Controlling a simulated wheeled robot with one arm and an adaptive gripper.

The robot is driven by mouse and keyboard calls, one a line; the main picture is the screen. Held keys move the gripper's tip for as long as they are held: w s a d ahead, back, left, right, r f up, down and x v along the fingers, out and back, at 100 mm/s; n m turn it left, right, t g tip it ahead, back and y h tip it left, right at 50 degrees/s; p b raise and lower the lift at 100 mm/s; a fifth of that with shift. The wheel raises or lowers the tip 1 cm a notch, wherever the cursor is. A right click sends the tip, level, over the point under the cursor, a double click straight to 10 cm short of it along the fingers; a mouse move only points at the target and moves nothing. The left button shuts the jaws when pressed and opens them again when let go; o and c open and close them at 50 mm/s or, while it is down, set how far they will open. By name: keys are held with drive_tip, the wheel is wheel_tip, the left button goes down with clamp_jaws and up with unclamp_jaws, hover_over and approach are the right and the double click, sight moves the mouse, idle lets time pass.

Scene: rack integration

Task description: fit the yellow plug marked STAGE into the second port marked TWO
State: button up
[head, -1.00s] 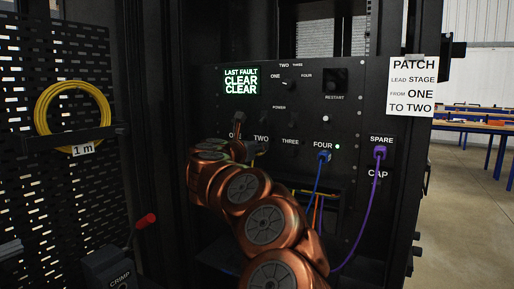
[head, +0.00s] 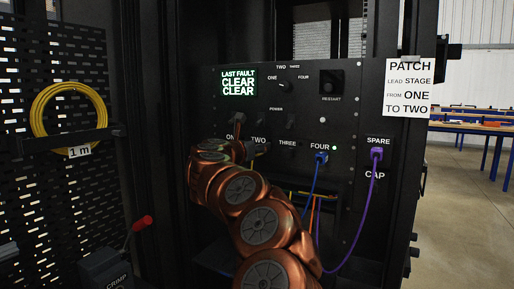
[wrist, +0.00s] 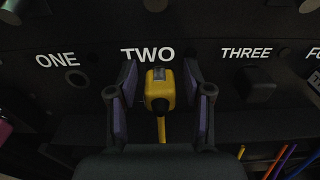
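The yellow plug (wrist: 160,92) is directly under the TWO label (wrist: 147,54) in the wrist view, at the second port's place, its yellow cable hanging down. The port itself is hidden behind it, and I cannot tell how deep the plug sits. My gripper (wrist: 160,72) is open around the plug, with a gap between each finger and its sides. No STAGE marking is readable. Port ONE (wrist: 77,78) shows as an empty round hole to the left. In the head view, my arm hides most of the plug area below the TWO label (head: 258,139).
Port THREE (wrist: 256,87) has a dark block to the right. A blue plug (head: 321,158) sits at FOUR beside a green light. A purple plug (head: 376,154) sits at SPARE. Their cables hang at the right. The screen (head: 238,82) reads LAST FAULT CLEAR CLEAR.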

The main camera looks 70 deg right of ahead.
drive_tip(key=shift+o, duration=0.5)
drive_tip(key=shift+a, duration=0.1)
drive_tip(key=shift+w+a, duration=0.1)
drive_tip(key=shift+a, duration=0.15)
drive_tip(key=v, duration=1.1)
drive_tip(key=shift+a, duration=0.2)
